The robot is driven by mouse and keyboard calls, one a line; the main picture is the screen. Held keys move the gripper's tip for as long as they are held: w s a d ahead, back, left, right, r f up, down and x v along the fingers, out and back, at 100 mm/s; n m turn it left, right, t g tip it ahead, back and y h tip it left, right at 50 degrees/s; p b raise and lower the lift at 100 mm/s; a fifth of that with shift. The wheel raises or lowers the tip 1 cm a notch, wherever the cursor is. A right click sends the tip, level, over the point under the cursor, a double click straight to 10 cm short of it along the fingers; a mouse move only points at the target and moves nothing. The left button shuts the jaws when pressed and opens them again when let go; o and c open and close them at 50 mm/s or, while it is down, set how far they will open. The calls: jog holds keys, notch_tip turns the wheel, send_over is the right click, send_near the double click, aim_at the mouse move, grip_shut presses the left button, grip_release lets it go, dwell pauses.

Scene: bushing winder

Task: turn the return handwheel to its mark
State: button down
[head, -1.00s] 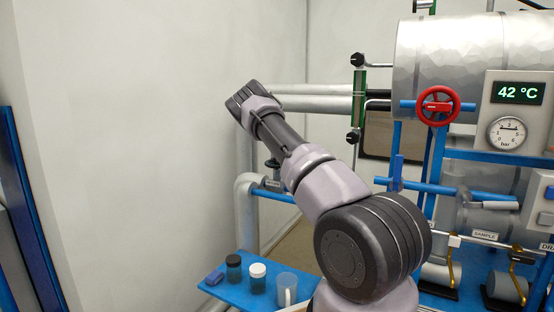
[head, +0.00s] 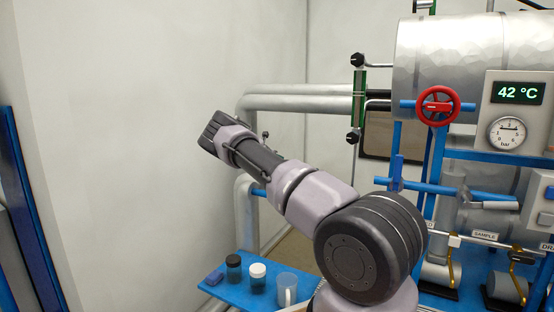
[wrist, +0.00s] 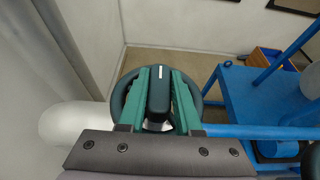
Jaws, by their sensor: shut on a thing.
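The return handwheel (wrist: 118,100) shows in the wrist view as a dark round rim behind and around my fingers. A black bar with a short white line on its top end stands in the middle of it, between the fingers. My gripper (wrist: 160,78) has two teal fingers, one on each side of this bar, closed on it. The lower part of the wheel is hidden by my gripper. In the head view my arm covers the handwheel and the gripper. I cannot make out the wheel's mark.
A red handwheel (head: 437,106) sits on a blue pipe at the right, beside a 42 °C display (head: 518,92) and a pressure gauge (head: 507,133). A blue shelf (head: 232,288) holds jars and a cup (head: 287,289). Pale pipes (head: 300,97) run behind my arm.

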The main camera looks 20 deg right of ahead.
dwell(0.4)
jog(key=c, duration=0.6)
grip_release()
jog(key=shift+a, duration=0.15)
jog(key=v, duration=1)
jog(key=shift+a+r, duration=0.15)
jog(key=shift+a, duration=0.05)
jog(key=shift+s, duration=0.15)
